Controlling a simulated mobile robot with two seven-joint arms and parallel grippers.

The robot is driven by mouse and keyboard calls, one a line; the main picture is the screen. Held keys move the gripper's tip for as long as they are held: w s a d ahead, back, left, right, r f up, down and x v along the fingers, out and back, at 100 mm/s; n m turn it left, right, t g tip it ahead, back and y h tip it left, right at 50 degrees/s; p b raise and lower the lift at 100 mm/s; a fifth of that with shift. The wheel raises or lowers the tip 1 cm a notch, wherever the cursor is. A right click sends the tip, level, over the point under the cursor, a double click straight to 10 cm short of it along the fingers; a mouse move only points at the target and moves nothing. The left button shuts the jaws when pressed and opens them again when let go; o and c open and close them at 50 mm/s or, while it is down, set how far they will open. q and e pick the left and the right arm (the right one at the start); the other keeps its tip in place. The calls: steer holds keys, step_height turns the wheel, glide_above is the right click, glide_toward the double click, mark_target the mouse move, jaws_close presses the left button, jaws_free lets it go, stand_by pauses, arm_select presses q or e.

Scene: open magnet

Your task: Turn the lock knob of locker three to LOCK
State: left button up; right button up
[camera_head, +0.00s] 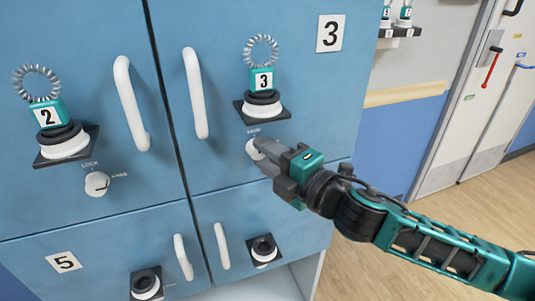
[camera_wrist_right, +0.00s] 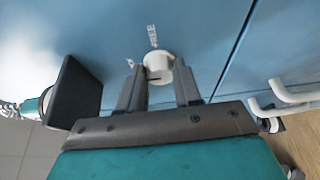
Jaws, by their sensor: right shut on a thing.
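Locker three is the blue door with the "3" plate (camera_head: 331,33) at the upper right of the head view. Its round white lock knob (camera_head: 253,148) sits below the black shelf with the "3" tag (camera_head: 263,80). My right gripper (camera_head: 263,156) is shut on this knob and hides part of it in the head view. In the right wrist view the knob (camera_wrist_right: 158,66) sits between the two grey fingers, with "FREE" printed beside it. The knob's exact turn is hard to tell. My left gripper is not in view.
Locker three's white handle (camera_head: 195,92) stands out left of the knob. A small black shelf (camera_head: 262,107) juts out above it. Locker two has its own knob (camera_head: 97,184) and handle (camera_head: 131,103). Open floor (camera_head: 430,210) lies to the right.

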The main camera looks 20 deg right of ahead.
steer(key=o, duration=1)
steer(key=shift+o, duration=0.2)
steer(key=v, duration=1.2)
steer(key=shift+s+d, duration=0.25)
steer(key=shift+s, duration=0.1)
